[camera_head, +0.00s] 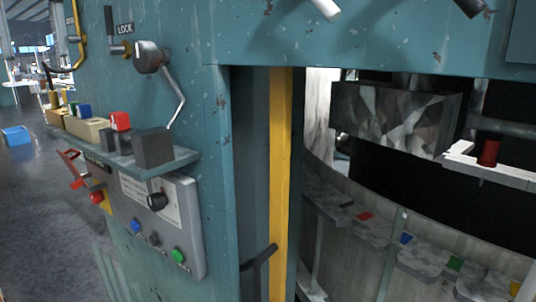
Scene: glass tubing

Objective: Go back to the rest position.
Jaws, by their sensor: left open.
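My right gripper is not in view.
A teal machine wall (215,30) fills the middle. A shelf (180,162) with blocks and a button panel (190,225) jut out at left. Inside the opening, a red cylinder (488,153) stands on a white ledge (495,174). Open floor (35,210) lies at far left.

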